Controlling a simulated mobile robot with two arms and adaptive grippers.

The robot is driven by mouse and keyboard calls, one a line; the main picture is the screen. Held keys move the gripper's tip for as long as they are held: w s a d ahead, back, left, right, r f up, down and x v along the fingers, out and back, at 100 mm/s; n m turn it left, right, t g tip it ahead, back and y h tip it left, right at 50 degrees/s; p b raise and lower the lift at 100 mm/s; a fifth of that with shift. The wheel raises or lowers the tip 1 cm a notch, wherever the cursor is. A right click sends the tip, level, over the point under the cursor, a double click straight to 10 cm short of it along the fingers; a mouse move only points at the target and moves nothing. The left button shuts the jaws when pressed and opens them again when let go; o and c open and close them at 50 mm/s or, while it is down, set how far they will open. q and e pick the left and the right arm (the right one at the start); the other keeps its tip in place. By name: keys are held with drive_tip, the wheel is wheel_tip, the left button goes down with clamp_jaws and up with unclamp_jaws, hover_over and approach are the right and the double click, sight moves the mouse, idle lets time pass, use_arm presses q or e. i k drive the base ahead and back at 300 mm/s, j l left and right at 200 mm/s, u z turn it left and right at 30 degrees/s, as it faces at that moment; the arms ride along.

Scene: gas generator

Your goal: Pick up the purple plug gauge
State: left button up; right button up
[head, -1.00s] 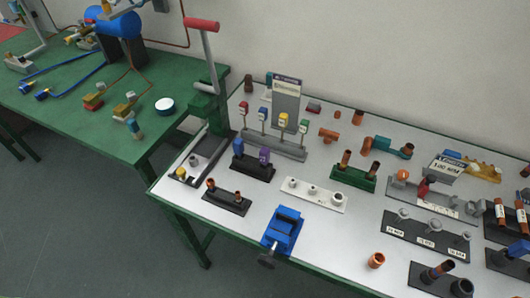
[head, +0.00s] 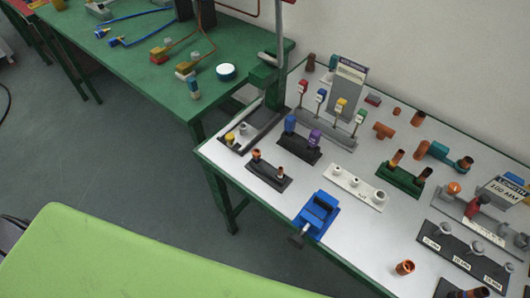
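The purple plug gauge (head: 314,137) stands upright in a dark holder (head: 298,150) on the white-topped table, in the head view. A blue plug gauge (head: 290,124) stands beside it on the left in the same holder. Neither of my grippers is in view.
A blue vise (head: 318,212) sits at the table's front edge. A white block with fittings (head: 353,188) and a black block with copper pieces (head: 269,174) lie near the holder. A green bender stands behind it. A lime-green surface (head: 130,262) fills the lower left.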

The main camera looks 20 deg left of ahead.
sight(314, 138)
drive_tip(key=j+z, duration=0.65)
drive_tip(key=l, duration=0.1)
